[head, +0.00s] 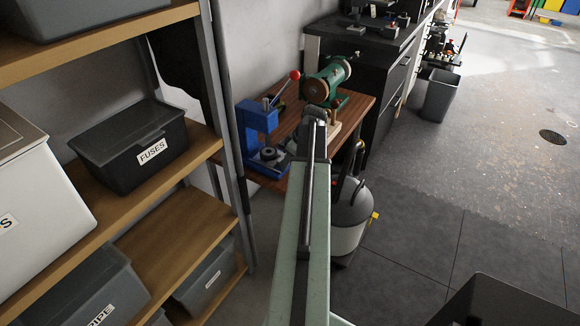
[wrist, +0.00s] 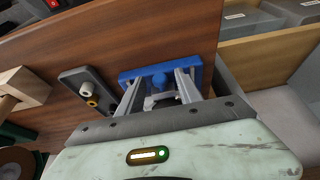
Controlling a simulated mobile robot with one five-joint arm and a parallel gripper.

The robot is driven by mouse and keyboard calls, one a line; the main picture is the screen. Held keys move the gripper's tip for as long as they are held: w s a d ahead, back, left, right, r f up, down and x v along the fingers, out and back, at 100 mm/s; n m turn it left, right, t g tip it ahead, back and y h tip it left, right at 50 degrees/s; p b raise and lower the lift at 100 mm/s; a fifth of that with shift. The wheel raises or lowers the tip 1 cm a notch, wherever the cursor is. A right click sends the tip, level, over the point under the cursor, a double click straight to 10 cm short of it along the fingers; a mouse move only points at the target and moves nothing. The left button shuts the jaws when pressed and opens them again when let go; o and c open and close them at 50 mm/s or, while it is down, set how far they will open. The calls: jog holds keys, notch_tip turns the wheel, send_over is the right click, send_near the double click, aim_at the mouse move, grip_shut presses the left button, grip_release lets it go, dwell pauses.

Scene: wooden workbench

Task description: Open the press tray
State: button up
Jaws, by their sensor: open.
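The press (head: 258,122) is blue, with a red-balled lever (head: 295,75), and stands at the left end of the wooden bench in the head view. A dark round part (head: 270,154) sits low at its front. My gripper (head: 315,116) is over the bench, right of the press. In the wrist view my gripper (wrist: 160,78) is open, its two grey fingers apart. A blue part of the press (wrist: 132,72) with a rounded blue knob lies between and beyond the fingertips. I cannot tell whether they touch it. The press tray cannot be clearly made out.
A green grinder-like machine (head: 328,82) stands on the bench behind my gripper. A shelf rack with a FUSES bin (head: 130,143) is at left. A grey cylinder (head: 347,220) stands below right. A dark plate with two knobs (wrist: 88,92) lies left of my fingers.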

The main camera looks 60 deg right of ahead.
jog(key=shift+r, duration=0.1)
grip_shut()
dwell(1.2)
